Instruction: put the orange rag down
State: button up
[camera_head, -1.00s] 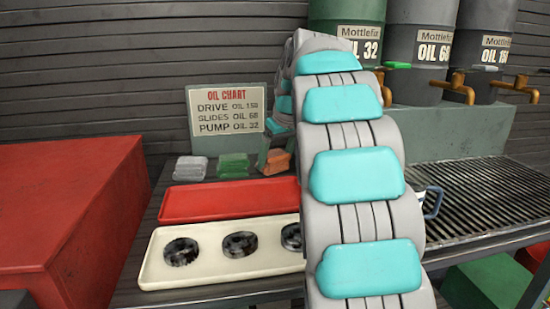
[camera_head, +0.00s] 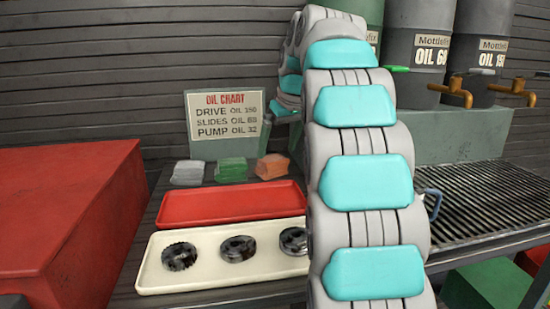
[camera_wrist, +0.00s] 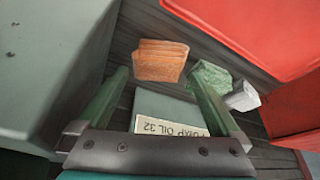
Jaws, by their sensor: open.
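The orange rag (camera_head: 273,166) lies folded on the bench, at the right end of a row with a green rag (camera_head: 232,169) and a grey-white rag (camera_head: 188,172). In the wrist view the orange rag (camera_wrist: 160,62) lies beyond the fingertips, apart from them. My gripper (camera_wrist: 158,72) is open, with its two green fingers spread and nothing between them. In the head view my gripper is hidden behind my arm.
The oil chart (camera_head: 226,112) stands behind the rags. In front are a red tray (camera_head: 230,204) and a cream tray (camera_head: 210,274) with dark gears. A red box (camera_head: 60,210) stands left, a grating (camera_head: 485,200) and oil drums (camera_head: 425,60) right.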

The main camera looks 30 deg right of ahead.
jog(key=p+v, duration=0.1)
jog(key=v, duration=0.5)
jog(key=shift+r, duration=0.2)
jog(key=shift+s, duration=0.2)
